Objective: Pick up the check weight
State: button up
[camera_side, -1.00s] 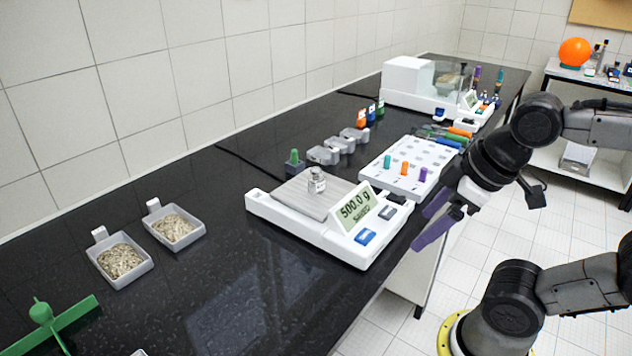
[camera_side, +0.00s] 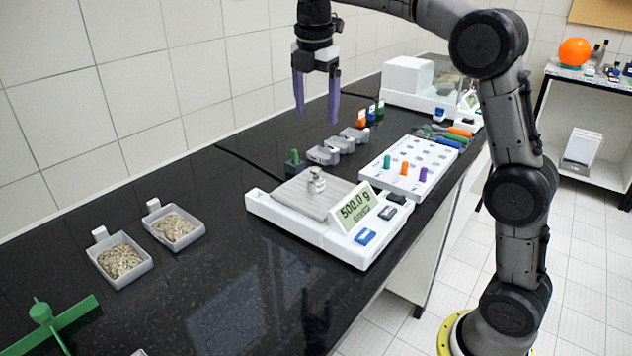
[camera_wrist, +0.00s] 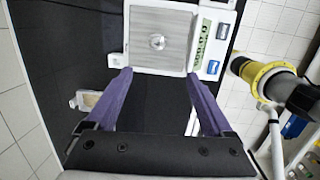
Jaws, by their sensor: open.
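The check weight (camera_side: 316,181) is a small silvery knobbed cylinder standing upright on the metal pan of the white balance (camera_side: 318,229). The balance display (camera_side: 356,206) reads 500.0 g. In the wrist view the weight (camera_wrist: 158,42) shows from above, near the middle of the balance pan (camera_wrist: 160,60). My gripper (camera_side: 317,112) has purple fingers pointing down, spread apart and empty. In the side view it appears above the weight, clear of it. In the wrist view the open fingertips (camera_wrist: 158,76) lie near the pan's lower edge, with the weight beyond them.
The black bench between is clear.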

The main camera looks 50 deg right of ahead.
send_near(316, 169)
jog(key=shift+g, duration=0.4)
jog(key=f, duration=0.5)
jog(key=shift+w+d, duration=0.15)
jog(key=shift+w, duration=0.15)
jog(key=shift+w+d+f, duration=0.1)
jog(key=shift+d+f, duration=0.05)
jog(key=shift+f, duration=0.8)
jog(key=shift+s+d+f, duration=0.1)
jog(key=shift+d+f, duration=0.1)
jog(key=shift+f, duration=0.75)
jog(key=shift+w+d+f, duration=0.1)
jog(key=shift+d+f, duration=0.05)
jog(key=shift+f, duration=0.8)
jog(key=shift+c, duration=0.3)
grip_shut()
jog(key=shift+r, duration=0.15)
